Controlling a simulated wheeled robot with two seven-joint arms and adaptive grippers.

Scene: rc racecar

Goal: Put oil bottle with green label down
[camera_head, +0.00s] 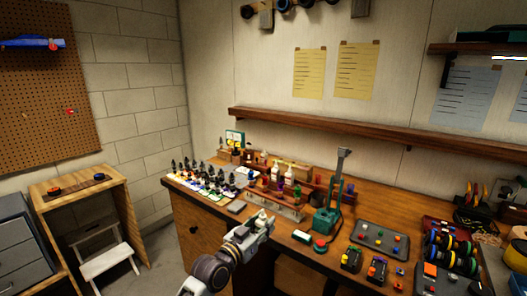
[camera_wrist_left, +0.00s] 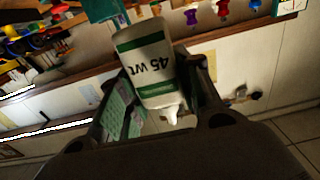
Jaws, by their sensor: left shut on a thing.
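The oil bottle with the green label (camera_wrist_left: 150,62) is white, with green bands and the text "45 wt". It sits between the fingers of my left gripper (camera_wrist_left: 160,92) in the left wrist view, its nozzle pointing down in that picture. In the head view my left gripper (camera_head: 262,220) is over the front edge of the workbench (camera_head: 228,224), below the wooden rack (camera_head: 300,190). It is shut on the bottle, which is hard to make out there. My right gripper is not in view.
White bottles (camera_head: 288,174) stand by the rack. Several small dark-topped items (camera_head: 205,180) cover the bench's left part. A green press (camera_head: 326,215) stands right of the gripper. A grey tray with coloured knobs (camera_head: 378,239) and small cars (camera_head: 350,259) lie further right.

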